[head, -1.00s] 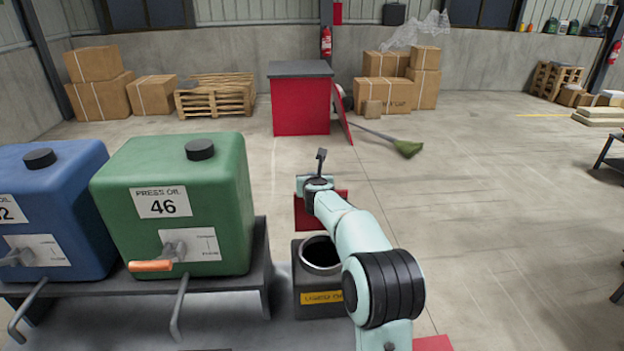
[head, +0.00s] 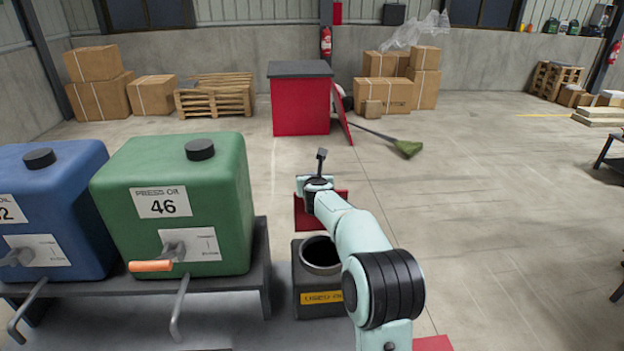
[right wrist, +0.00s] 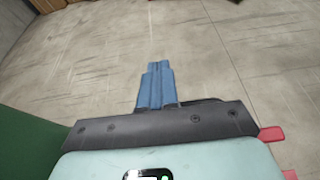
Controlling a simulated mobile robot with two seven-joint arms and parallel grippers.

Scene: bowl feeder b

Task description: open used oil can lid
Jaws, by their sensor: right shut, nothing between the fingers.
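The used oil can (head: 318,304) is a dark box with a yellow label, low in the middle of the head view. Its round metal-rimmed mouth (head: 318,267) is uncovered and dark inside. A red panel (head: 307,217) shows just behind the mouth, partly hidden by my right arm; I cannot tell for sure whether it is the lid. My right gripper (head: 321,156) is beyond the can and above the red panel, apart from both. In the right wrist view its blue fingers (right wrist: 157,80) are together and empty, over bare floor. My left gripper is not in view.
A green press oil tank (head: 215,235) and a blue tank (head: 75,215) stand on a dark bench left of the can, with handles sticking out. A red cabinet (head: 300,110) and a broom (head: 407,148) are farther back.

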